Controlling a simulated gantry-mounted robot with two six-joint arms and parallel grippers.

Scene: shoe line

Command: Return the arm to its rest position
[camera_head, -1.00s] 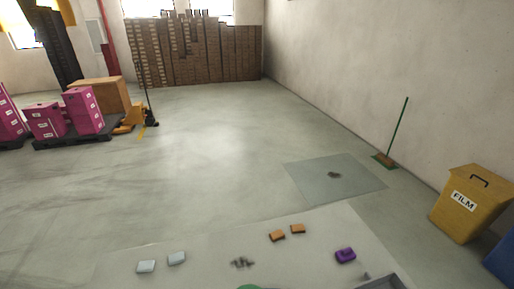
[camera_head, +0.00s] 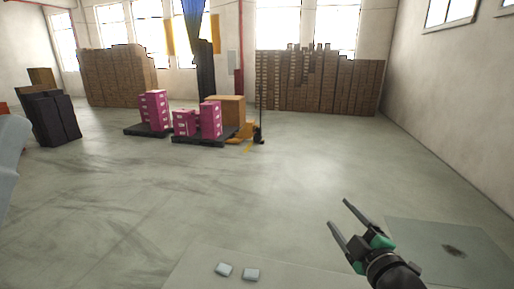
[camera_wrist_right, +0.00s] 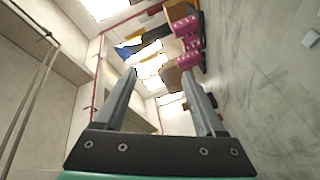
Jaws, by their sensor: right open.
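My right gripper (camera_head: 338,221) is raised at the lower right of the head view, above the right part of the table. Its two fingers are spread apart, with nothing between them. In the right wrist view the open fingers (camera_wrist_right: 160,95) point out toward the hall, with the windows and pink boxes beyond. My left gripper is in neither view.
A pale table (camera_head: 205,262) lies at the bottom of the head view, with two light blue-white pieces (camera_head: 237,272) on it. Pink boxes (camera_head: 155,110) on pallets, a yellow pallet jack (camera_head: 243,133) and stacked brown boxes (camera_head: 318,84) stand far off. The floor between is clear.

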